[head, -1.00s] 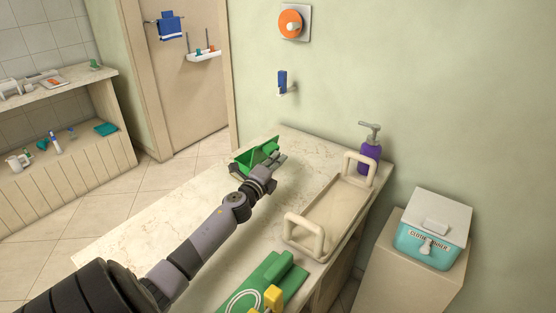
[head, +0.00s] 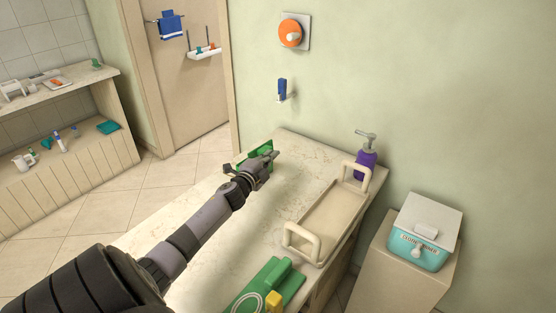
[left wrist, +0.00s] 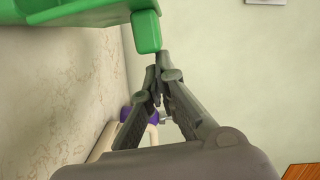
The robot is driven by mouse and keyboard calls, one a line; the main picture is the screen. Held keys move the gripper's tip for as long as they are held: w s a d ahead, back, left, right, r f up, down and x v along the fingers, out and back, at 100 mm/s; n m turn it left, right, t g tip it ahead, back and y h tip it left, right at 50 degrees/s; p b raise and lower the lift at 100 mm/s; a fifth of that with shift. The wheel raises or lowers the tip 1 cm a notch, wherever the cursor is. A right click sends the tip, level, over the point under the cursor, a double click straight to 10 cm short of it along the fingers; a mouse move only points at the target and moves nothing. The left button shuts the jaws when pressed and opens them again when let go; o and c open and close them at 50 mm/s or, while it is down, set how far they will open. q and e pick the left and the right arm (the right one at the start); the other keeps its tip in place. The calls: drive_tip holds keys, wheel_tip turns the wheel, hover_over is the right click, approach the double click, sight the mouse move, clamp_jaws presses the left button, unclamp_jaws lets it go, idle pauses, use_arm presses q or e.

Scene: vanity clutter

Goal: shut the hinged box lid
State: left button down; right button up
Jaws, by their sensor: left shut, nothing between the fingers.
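The green hinged box (head: 262,153) is at the far end of the counter, partly hidden behind my left gripper (head: 268,158). One green panel shows standing up behind the fingers; the exact lid angle is hard to tell. In the left wrist view a large green part of the box (left wrist: 80,38) fills the upper left, with a rounded green tab (left wrist: 146,31) at its edge. My left gripper (left wrist: 162,68) is shut and empty, its tips just beside and below that tab in the picture. Whether they touch it is unclear. My right gripper is not in view.
On the counter (head: 215,245) a cream tray with two handles (head: 325,222) lies at the right. A purple pump bottle (head: 366,164) stands beyond it by the wall. A green item with a yellow part (head: 268,285) lies at the near edge. The middle counter is mostly clear.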

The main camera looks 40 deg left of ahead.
sight(261, 151)
use_arm(q)
drive_tip(key=a+n+p, duration=0.1)
drive_tip(key=a+r+n+p, duration=0.1)
drive_tip(key=p, duration=0.1)
drive_tip(key=a+r+n+h+p, duration=0.1)
drive_tip(key=a+n, duration=0.1)
drive_tip(key=shift+g, duration=0.4)
drive_tip(key=shift+a+f, duration=0.1)
drive_tip(key=shift+f, duration=0.15)
drive_tip(key=shift+r, duration=0.15)
drive_tip(key=shift+r+p, duration=0.35)
drive_tip(key=shift+p, duration=0.05)
wheel_tip(261, 151, up, 4)
drive_tip(key=p, duration=0.3)
drive_tip(key=shift+r+p, duration=0.15)
drive_tip(key=shift+p, duration=0.25)
drive_tip(key=a+b+v, duration=0.2)
drive_tip(key=v, duration=0.7)
drive_tip(key=shift+s+d, duration=0.2)
drive_tip(key=shift+s, duration=0.35)
